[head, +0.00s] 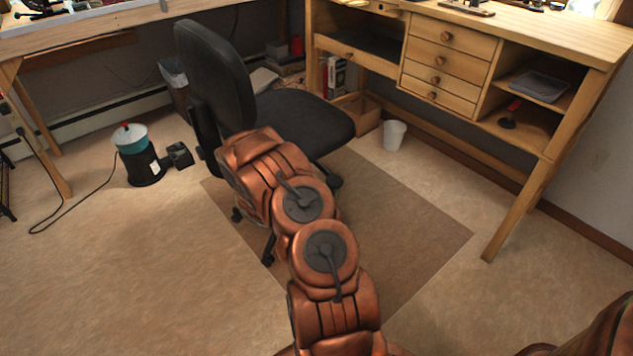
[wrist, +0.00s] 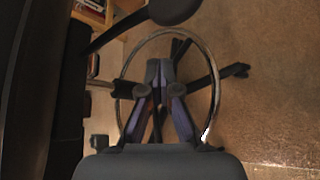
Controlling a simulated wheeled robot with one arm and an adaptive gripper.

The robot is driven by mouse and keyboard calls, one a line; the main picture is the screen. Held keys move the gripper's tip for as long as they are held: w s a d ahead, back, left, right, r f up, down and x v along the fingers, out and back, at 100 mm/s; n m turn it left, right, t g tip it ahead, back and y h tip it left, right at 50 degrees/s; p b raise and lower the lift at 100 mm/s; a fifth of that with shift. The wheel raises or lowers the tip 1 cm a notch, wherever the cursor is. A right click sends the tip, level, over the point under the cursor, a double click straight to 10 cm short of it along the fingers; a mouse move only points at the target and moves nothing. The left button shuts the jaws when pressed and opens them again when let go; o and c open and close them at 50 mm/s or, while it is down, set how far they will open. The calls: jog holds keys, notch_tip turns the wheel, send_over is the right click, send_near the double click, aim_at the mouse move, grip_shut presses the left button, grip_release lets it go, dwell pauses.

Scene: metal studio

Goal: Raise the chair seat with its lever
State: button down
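The dark office chair stands left of centre in the head view, with its seat (head: 305,120) and backrest (head: 213,72) showing. My arm hides much of its underside. The wrist view is turned sideways, with the seat underside (wrist: 22,80) dark along the left. A dark rod with a flat rounded paddle, apparently the lever (wrist: 176,10), shows at the top. A dark rounded end right of my arm in the head view may be the same lever (head: 334,182). My gripper (wrist: 160,66) has its fingertips together and is apart from the paddle. My arm hides it in the head view.
A metal ring (wrist: 213,70) and chair base legs (wrist: 232,72) lie beyond my fingers. A wooden desk (head: 553,45) stands right, a bench (head: 90,35) back left. A white bin (head: 394,135) and a teal-topped black canister (head: 140,160) stand on the floor. The front floor is clear.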

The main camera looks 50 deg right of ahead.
jog(key=p+v, duration=0.1)
jog(key=v, duration=0.9)
jog(key=shift+w, duration=0.2)
